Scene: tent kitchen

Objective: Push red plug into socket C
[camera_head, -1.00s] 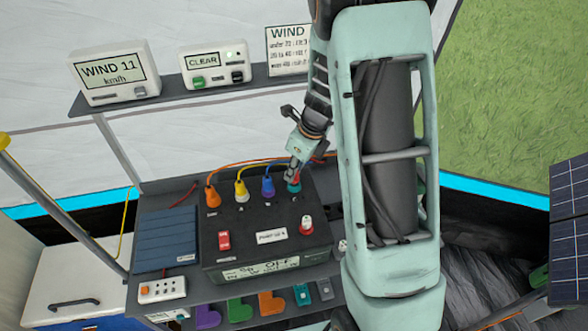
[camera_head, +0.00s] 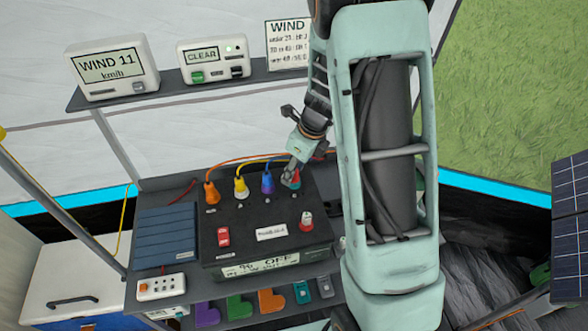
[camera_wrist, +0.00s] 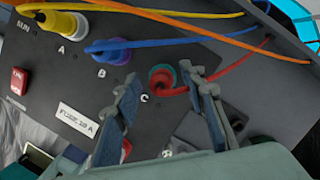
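The red plug (camera_wrist: 160,77) sits within a teal ring at the socket marked C (camera_wrist: 145,99), on the black box (camera_head: 250,215). How deep it sits I cannot tell. Its red cable runs up and right, past my right finger. My gripper (camera_wrist: 163,84) is open, one finger on each side of the plug, with gaps between fingers and plug. In the head view my gripper (camera_head: 291,173) is over the rightmost plug and partly hides it.
The blue plug (camera_wrist: 108,50) at B and yellow plug (camera_wrist: 62,22) at A stand beside it; an orange plug (camera_head: 211,193) is further left. Yellow, orange and blue cables pass behind. A shelf with displays (camera_head: 212,60) stands behind the box.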

